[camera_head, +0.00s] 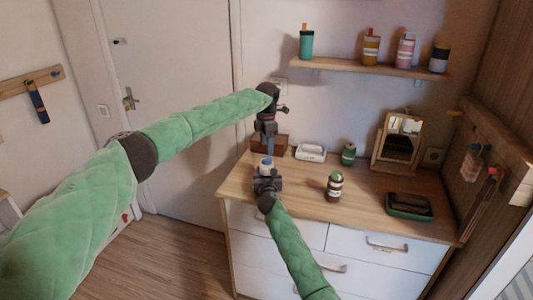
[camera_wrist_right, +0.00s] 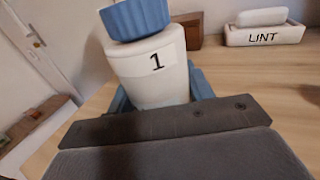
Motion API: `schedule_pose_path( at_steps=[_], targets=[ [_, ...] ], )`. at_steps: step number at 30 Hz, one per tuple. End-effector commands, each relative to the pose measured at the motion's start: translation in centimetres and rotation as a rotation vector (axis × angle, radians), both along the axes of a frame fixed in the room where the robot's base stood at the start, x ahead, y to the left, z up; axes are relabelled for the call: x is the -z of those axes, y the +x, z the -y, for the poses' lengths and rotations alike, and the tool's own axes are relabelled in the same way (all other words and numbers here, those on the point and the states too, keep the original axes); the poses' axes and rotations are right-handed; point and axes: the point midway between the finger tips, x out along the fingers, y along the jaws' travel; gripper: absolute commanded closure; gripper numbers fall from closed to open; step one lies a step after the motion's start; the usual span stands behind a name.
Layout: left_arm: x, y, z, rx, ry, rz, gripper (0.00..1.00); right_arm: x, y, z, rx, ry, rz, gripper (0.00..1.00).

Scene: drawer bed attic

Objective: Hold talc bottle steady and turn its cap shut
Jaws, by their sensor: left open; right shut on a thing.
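A white bottle (camera_wrist_right: 150,75) with a label reading "1" stands upright in my right gripper, with a ribbed blue cap (camera_wrist_right: 137,17) on its top. In the head view, the bottle's blue cap (camera_head: 267,161) shows small above my right gripper (camera_head: 267,176). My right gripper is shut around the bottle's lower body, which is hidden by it. My left gripper (camera_head: 266,150) points down just above the cap and is open. I cannot tell how tightly the cap sits, or whether the left fingers touch it.
The dresser top (camera_head: 300,192) carries a dark jar (camera_head: 334,187), a green jar (camera_head: 348,154), a white box reading "LINT" (camera_wrist_right: 264,34), a brown box (camera_wrist_right: 187,31), a mirror (camera_head: 397,143) and a green tray (camera_head: 409,206). A wall shelf (camera_head: 375,66) with several bottles hangs above.

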Motion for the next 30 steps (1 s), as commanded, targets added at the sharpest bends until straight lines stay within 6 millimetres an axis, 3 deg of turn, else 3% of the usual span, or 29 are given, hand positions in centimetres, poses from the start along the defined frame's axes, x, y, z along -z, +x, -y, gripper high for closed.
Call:
schedule_pose_path(
  at_steps=[3,10,26,27,30],
  targets=[
    [-2.4,0.0,0.0,0.0,0.0,0.002,0.41,0.1,0.0,0.0,0.0,0.0,-0.001,0.75],
    [-5.5,0.0,0.0,-0.001,0.0,0.001,0.41,0.1,0.0,0.0,0.0,0.0,-0.001,0.75],
    [-6.5,0.0,0.0,-0.001,0.001,0.0,0.41,0.0,0.0,0.0,0.0,0.0,0.0,0.75],
    [-6.5,0.0,0.0,-0.001,0.001,0.0,0.41,0.0,0.0,0.0,0.0,0.0,0.0,0.46],
    [-6.5,0.0,0.0,-0.001,0.001,0.0,0.41,0.0,0.0,0.0,0.0,0.0,0.0,0.27]
  ],
)
